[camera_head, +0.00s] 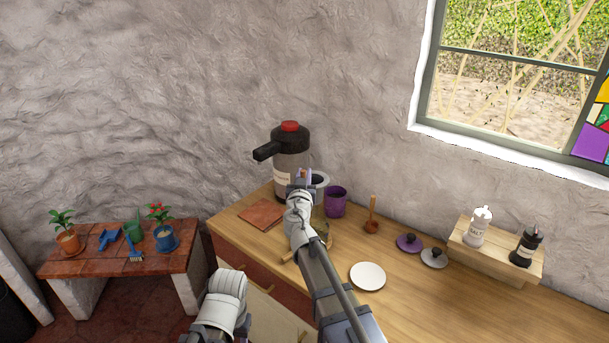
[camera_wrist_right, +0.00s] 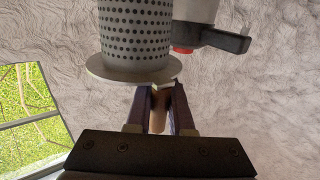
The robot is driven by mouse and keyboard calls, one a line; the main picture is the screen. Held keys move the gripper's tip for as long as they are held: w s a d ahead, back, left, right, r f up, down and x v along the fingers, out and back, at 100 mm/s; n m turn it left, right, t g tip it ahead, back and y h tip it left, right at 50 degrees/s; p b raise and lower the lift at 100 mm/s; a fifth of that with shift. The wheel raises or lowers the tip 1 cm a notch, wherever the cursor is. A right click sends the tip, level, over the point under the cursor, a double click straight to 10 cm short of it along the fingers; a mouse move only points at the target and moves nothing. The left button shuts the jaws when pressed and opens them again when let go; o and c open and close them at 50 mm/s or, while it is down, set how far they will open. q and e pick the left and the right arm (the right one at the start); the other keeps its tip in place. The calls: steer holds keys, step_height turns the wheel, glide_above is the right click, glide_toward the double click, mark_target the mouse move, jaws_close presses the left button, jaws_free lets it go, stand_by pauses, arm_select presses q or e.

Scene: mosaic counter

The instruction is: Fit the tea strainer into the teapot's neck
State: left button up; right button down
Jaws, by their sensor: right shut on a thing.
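The tea strainer, a grey perforated cylinder (camera_wrist_right: 136,35) with a wide flat rim, fills the upper middle of the right wrist view, which looks upside down. My right gripper (camera_wrist_right: 158,98) is shut on a small tab at its rim. In the head view my right gripper (camera_head: 303,175) is raised over the back of the counter, with the strainer (camera_head: 321,183) beside it, partly covered. A curved brown handle (camera_head: 328,236) shows beside my right forearm, perhaps the teapot's. The teapot's body and neck are hidden, so I cannot tell their distance from the strainer. My left gripper is out of view.
A grey flask (camera_head: 291,160) with a black top stands behind the gripper. A purple cup (camera_head: 335,202), a wooden utensil (camera_head: 371,226), a purple lid (camera_head: 409,243), a grey lid (camera_head: 434,258) and a white plate (camera_head: 368,276) lie to the right. The counter's front right is clear.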

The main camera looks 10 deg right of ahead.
steer(key=shift+f, duration=0.1)
steer(key=shift+f+b, duration=2.15)
steer(key=shift+b, duration=0.05)
steer(key=shift+f, duration=0.15)
steer(key=shift+f+b, duration=0.4)
steer(key=shift+b, duration=0.1)
steer(key=shift+f+b, duration=0.3)
steer(key=shift+b, duration=0.05)
steer(key=shift+f+b, duration=1.05)
steer(key=shift+f+b, duration=0.3)
steer(key=shift+f, duration=0.05)
steer(key=shift+f+b, duration=1.05)
steer(key=shift+b, duration=0.05)
steer(key=shift+f+b, duration=0.3)
